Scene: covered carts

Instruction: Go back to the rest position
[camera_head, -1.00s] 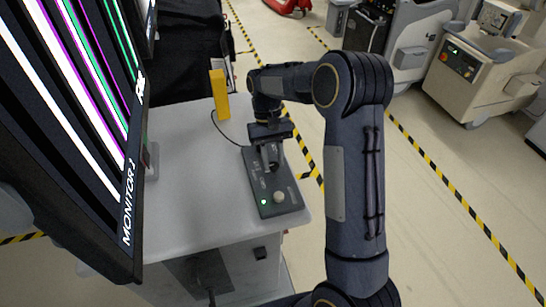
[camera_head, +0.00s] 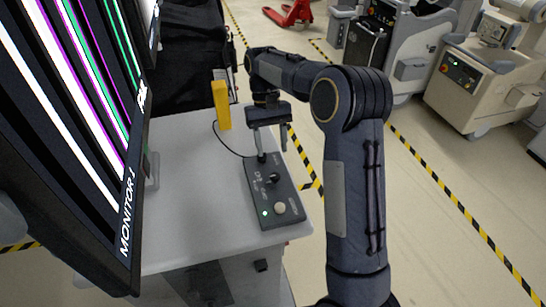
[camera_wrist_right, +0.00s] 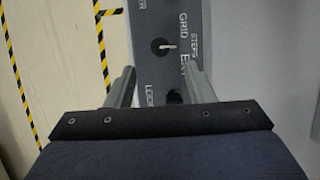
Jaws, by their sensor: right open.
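My right gripper (camera_head: 271,142) is open and empty above the far end of a dark grey control box. The control box (camera_head: 260,201) lies on the cart's grey top and has black knobs, a pale round button and a lit green lamp. In the right wrist view my open fingers (camera_wrist_right: 158,90) stand on either side of the box's panel (camera_wrist_right: 150,18). A black knob with a light pointer (camera_wrist_right: 162,45) shows on the panel beyond the fingers, and another dark knob is partly hidden by my gripper. My left gripper is not in view.
A large monitor (camera_head: 128,215) stands at the left above the grey cart top (camera_head: 190,190). A yellow block (camera_head: 221,105) stands near the far edge, with a black cable beside it. Beige machines (camera_head: 480,90) stand at the right beyond floor tape. The floor between is clear.

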